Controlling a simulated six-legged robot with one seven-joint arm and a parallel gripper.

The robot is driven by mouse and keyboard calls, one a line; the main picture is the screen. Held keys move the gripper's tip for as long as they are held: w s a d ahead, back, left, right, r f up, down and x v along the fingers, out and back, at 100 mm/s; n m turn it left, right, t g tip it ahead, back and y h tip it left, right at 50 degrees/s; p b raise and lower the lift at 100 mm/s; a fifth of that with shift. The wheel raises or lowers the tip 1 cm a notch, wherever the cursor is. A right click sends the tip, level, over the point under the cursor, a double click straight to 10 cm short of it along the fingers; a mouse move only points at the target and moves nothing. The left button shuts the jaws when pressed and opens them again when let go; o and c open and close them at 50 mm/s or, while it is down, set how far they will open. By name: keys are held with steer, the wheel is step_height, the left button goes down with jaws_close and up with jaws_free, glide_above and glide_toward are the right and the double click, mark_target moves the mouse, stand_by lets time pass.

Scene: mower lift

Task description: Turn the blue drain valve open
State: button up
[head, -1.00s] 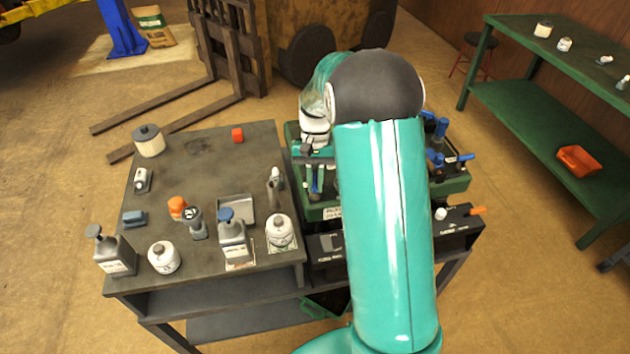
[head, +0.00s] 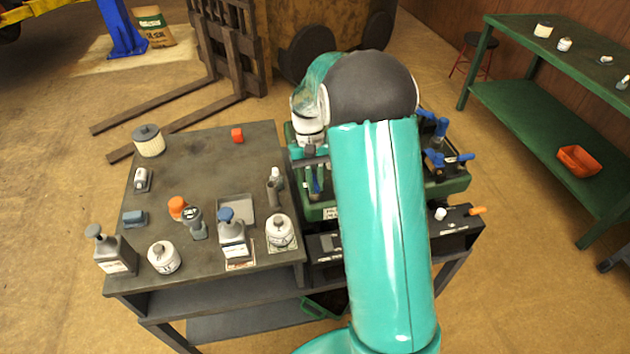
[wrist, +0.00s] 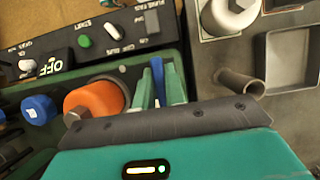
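My gripper (wrist: 159,90) points at the front left part of the green machine. Its two teal fingers stand close on either side of a narrow blue handle (wrist: 158,70), which looks like the blue drain valve; it fills the gap between them. In the head view my gripper (head: 315,182) is at the left end of the green machine (head: 458,186), partly covered by my own arm. The valve's body and the handle's lower end are hidden behind my gripper.
An orange cap (wrist: 95,100) and a blue cap (wrist: 38,109) sit close left of my fingers. A black switch panel (wrist: 100,42) lies just beyond. The grey bench (head: 200,160) at left holds bottles, a metal tray (head: 248,212) and a short tube (wrist: 240,84).

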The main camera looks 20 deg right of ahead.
steer(key=o, duration=0.4)
steer(key=shift+o, duration=0.2)
steer(key=v, duration=1.4)
steer(key=shift+s, duration=0.2)
